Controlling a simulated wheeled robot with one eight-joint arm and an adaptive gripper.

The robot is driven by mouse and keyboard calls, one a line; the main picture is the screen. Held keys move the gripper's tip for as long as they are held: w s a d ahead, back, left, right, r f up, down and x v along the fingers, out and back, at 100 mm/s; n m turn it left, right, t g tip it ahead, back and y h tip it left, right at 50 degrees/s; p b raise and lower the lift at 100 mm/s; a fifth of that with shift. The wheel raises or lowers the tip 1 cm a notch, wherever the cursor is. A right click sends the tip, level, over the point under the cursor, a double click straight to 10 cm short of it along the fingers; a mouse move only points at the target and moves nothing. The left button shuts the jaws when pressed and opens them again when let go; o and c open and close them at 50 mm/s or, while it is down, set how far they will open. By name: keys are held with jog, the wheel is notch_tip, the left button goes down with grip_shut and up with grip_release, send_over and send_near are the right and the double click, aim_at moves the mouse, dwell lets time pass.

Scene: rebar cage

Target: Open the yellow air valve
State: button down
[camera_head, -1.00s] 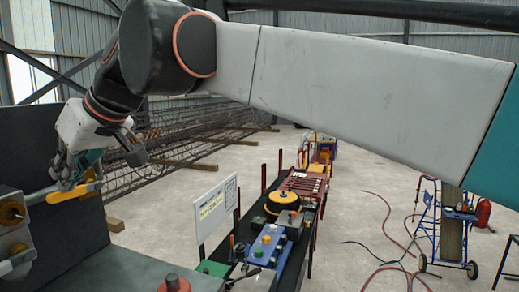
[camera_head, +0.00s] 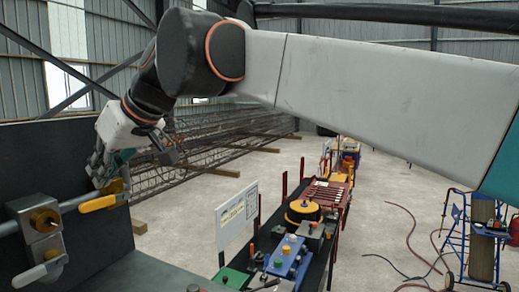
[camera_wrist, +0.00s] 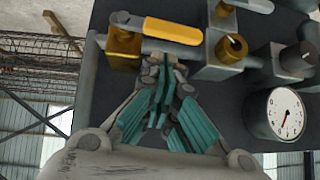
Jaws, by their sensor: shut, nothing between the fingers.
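The yellow valve handle (camera_head: 100,203) sits at the left of the head view, on a grey pipe in front of a dark panel. In the wrist view the handle (camera_wrist: 172,31) runs right from a brass valve body (camera_wrist: 125,43), roughly along the pipe. My gripper (camera_head: 116,172) is just above the handle and close to it in the head view. In the wrist view my teal fingers (camera_wrist: 158,85) are together, with nothing between them, beside the handle near its brass end. I cannot tell whether they touch it.
A grey block with a brass knob (camera_head: 42,219) stands left of the handle. A pressure gauge (camera_wrist: 287,112) and another white lever (camera_wrist: 250,4) are on the panel in the wrist view. A bench with coloured boxes (camera_head: 288,257) stands to the right, with open floor beyond.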

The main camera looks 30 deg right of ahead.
jog(key=r+b+v, duration=0.1)
jog(key=b+v, duration=0.4)
jog(key=v, duration=0.6)
jog(key=shift+w+a+b, duration=0.25)
jog(key=shift+a+b, duration=0.05)
jog(key=shift+r, duration=0.15)
jog(key=s+d+f+p+x, duration=0.1)
jog(key=p+x, duration=0.1)
jog(key=x, duration=1)
jog(key=shift+f, duration=0.6)
jog(key=shift+s, duration=0.15)
